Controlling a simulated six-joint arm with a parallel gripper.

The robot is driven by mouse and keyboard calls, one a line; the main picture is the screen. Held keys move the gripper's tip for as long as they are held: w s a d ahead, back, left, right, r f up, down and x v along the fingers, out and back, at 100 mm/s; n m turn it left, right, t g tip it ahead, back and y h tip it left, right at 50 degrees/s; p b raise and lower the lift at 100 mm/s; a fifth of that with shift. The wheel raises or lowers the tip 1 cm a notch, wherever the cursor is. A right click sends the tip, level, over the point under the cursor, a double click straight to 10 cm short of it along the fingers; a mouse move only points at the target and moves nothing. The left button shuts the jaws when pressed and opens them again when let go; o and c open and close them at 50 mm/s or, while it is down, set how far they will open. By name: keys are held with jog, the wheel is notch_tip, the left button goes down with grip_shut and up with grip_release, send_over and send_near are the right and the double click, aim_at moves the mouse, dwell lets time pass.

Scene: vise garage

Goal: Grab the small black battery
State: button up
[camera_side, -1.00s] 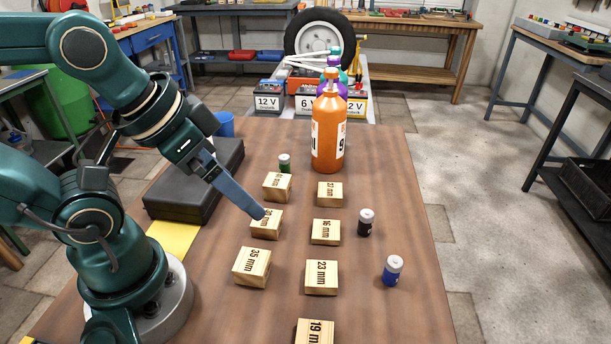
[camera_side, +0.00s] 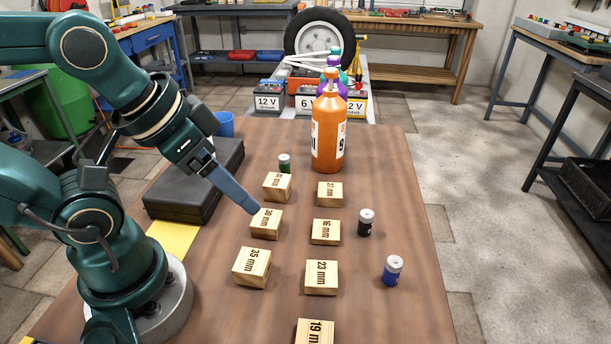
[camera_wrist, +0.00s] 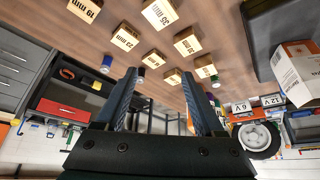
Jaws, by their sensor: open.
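The small black battery (camera_side: 365,222) stands upright on the wooden table, right of the 16 mm block, with a light top.
A blue battery (camera_side: 392,270) stands nearer the front right and a green one (camera_side: 284,163) farther back. An orange bottle (camera_side: 328,135) stands behind. A black case (camera_side: 190,185) lies left.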

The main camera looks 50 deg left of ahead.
jog(key=w+r+m+t, duration=0.1)
jog(key=w+r+t, duration=0.1)
jog(key=w+r, duration=0.3)
jog(key=m+g+h, duration=0.1)
jog(key=m+g, duration=0.1)
send_over(365, 213)
notch_tip(365, 213, down, 11)
jog(key=shift+g, duration=0.7)
jog(key=f, duration=0.2)
jog(key=s+f, duration=0.1)
jog(key=f, duration=0.1)
jog(key=shift+s+a+f, duration=0.1)
jog(key=shift+s+a, duration=0.05)
jog(key=shift+x, duration=2.5)
grip_shut()
